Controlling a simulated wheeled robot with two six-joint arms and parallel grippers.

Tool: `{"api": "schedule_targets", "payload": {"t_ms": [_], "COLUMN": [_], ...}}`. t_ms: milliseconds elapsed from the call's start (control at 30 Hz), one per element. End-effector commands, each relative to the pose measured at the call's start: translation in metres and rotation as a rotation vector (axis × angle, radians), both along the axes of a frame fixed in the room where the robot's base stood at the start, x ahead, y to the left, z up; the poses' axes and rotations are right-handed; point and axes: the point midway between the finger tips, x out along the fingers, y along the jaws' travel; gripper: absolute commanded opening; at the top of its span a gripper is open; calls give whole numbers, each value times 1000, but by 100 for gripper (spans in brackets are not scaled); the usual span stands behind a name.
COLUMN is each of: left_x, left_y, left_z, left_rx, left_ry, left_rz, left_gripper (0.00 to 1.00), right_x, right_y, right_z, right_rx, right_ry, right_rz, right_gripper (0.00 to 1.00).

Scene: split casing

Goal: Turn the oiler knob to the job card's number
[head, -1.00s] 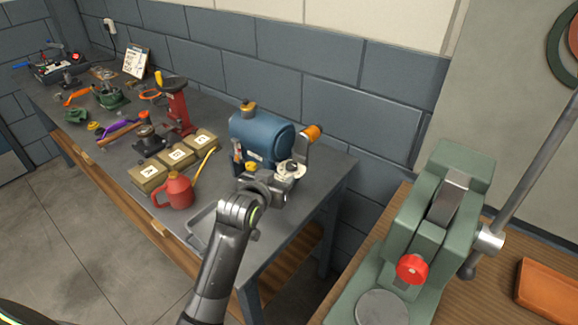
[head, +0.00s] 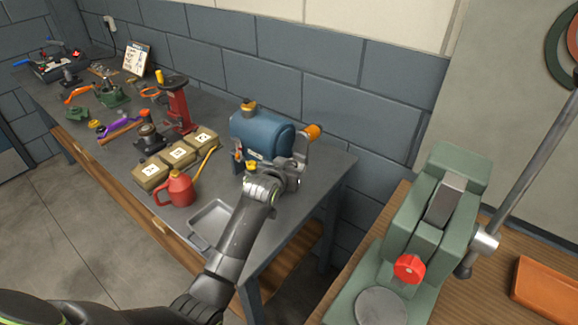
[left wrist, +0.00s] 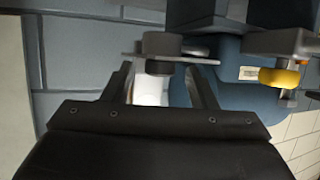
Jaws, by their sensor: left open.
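A blue tank-shaped machine (head: 262,138) stands on the grey bench, with a yellow cap on top and an orange-handled crank (head: 312,131) at its right. A small yellow knob (head: 251,166) sits low on its front; I cannot tell if this is the oiler knob. A job card (head: 137,60) leans on the wall at the back; its number is too small to read. My left gripper (head: 287,178) is at the machine's front right, partly hidden by its wrist. In the left wrist view its fingers (left wrist: 161,90) are apart, below a grey bar; a yellow knob-like part (left wrist: 279,78) is to their right.
A red oil can (head: 175,189), several tan boxes (head: 150,176) and an empty grey tray (head: 205,225) are left of my arm. A red jack-like stand (head: 177,105) is behind. A green press (head: 410,250) stands on the wooden bench at right.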

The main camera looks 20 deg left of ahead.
Motion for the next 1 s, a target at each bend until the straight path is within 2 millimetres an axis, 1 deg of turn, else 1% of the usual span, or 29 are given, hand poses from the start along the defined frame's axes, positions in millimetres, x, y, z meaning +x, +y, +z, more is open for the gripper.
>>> {"api": "schedule_targets", "payload": {"t_ms": [167,200,533,767,1000], "left_x": [0,0,0,0,0], "left_y": [0,0,0,1,4], "left_z": [0,0,0,0,0], "left_rx": [0,0,0,2,2], "left_ry": [0,0,0,0,0], "left_rz": [0,0,0,-14,-93], "left_gripper": [52,51,8,8,8], "right_x": [0,0,0,0,-1], "right_y": [0,0,-1,-3,-3], "right_z": [0,0,0,1,1], "right_rx": [0,0,-1,-3,-4], "right_ry": [0,0,0,0,0], "right_rz": [0,0,0,1,2], "right_gripper": [36,36,36,36,36]}}
